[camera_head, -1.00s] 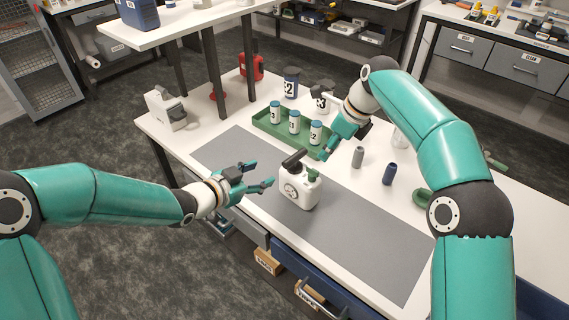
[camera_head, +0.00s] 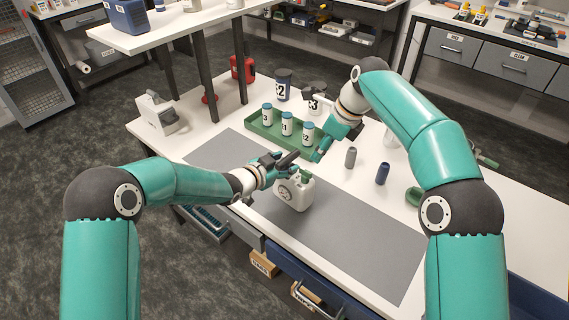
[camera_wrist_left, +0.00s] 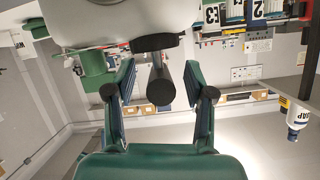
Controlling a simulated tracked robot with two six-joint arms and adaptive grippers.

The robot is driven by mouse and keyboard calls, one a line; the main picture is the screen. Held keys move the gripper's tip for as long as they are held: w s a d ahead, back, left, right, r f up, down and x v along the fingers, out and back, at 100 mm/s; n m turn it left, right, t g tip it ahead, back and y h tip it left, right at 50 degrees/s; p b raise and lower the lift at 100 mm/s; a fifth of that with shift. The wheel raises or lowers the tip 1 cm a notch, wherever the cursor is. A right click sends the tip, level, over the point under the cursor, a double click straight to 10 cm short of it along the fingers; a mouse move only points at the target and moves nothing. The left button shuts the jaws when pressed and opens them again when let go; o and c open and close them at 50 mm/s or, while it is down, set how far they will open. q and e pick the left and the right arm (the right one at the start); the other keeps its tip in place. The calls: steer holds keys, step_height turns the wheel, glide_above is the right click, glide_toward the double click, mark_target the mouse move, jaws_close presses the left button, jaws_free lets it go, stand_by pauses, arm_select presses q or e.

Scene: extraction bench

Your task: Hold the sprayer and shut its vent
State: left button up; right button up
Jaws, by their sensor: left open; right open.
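The sprayer (camera_head: 294,194) is a white bottle with a round dial, a black handle (camera_head: 288,160) and a green part (camera_head: 306,176) on top. It stands upright on the grey mat. My left gripper (camera_head: 280,168) is open at the handle. In the left wrist view, its fingers (camera_wrist_left: 160,100) lie on either side of the black handle (camera_wrist_left: 160,75), apart from it. The white body (camera_wrist_left: 85,22) and green part (camera_wrist_left: 94,63) show beside it. My right gripper (camera_head: 320,150) is open and empty, above and behind the sprayer. I cannot tell whether the vent is open.
The grey mat (camera_head: 360,246) is mostly clear. A green tray (camera_head: 262,141) with several labelled bottles stands behind the sprayer. A grey cylinder (camera_head: 350,157) and a blue one (camera_head: 382,173) stand to the right. A raised shelf (camera_head: 170,28) on dark posts is at the back left.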

arm_select(q)
jaws_close()
stand_by(1.2)
